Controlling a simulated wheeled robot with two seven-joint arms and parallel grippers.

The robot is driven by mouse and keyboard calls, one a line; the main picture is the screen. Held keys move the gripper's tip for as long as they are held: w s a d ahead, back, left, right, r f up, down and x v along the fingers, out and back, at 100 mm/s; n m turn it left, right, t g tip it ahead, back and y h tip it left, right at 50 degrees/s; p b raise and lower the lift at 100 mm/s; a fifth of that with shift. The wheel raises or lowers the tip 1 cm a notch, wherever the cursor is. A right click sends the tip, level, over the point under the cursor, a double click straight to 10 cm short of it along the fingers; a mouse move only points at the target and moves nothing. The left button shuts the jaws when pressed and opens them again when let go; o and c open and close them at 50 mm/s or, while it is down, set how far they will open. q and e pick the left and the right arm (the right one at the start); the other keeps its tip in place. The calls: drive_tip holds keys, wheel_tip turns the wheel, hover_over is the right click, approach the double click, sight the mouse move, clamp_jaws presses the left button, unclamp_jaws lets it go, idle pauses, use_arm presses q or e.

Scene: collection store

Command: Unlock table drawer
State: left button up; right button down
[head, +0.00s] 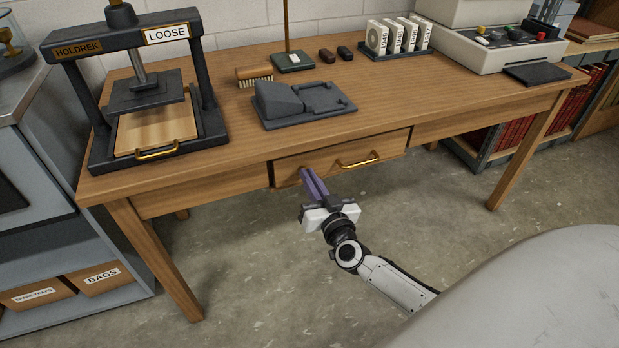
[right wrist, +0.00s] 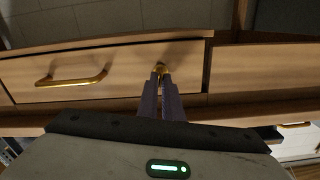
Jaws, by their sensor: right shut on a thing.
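The table drawer (head: 325,157) is closed in the front of the wooden table (head: 230,185), with a brass handle (head: 358,160) right of its middle. My right gripper (head: 306,174) is at the left part of the drawer front. In the right wrist view, the purple-grey fingers (right wrist: 161,84) are shut on a small brass key (right wrist: 160,66) at the drawer face. The fingertips hide most of the key, so its shape and turn cannot be told. The drawer handle shows to the left in that view (right wrist: 72,82). My left gripper is not in view.
On the table stand a dark press (head: 150,95) labelled LOOSE, a brush (head: 254,76), a grey cradle (head: 303,103), several white labelled boxes (head: 397,37) and a beige machine (head: 490,42). A grey cabinet (head: 60,215) stands left. The floor before the drawer is clear.

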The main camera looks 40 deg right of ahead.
use_arm(q)
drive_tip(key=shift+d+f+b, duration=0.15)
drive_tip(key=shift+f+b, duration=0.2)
drive_tip(key=shift+b, duration=0.75)
use_arm(e)
drive_tip(key=m, duration=1.4)
drive_tip(key=shift+s+d+f+m, duration=0.1)
drive_tip(key=shift+d+f+m, duration=0.1)
drive_tip(key=shift+f+m, duration=0.1)
drive_tip(key=c, duration=2)
unclamp_jaws()
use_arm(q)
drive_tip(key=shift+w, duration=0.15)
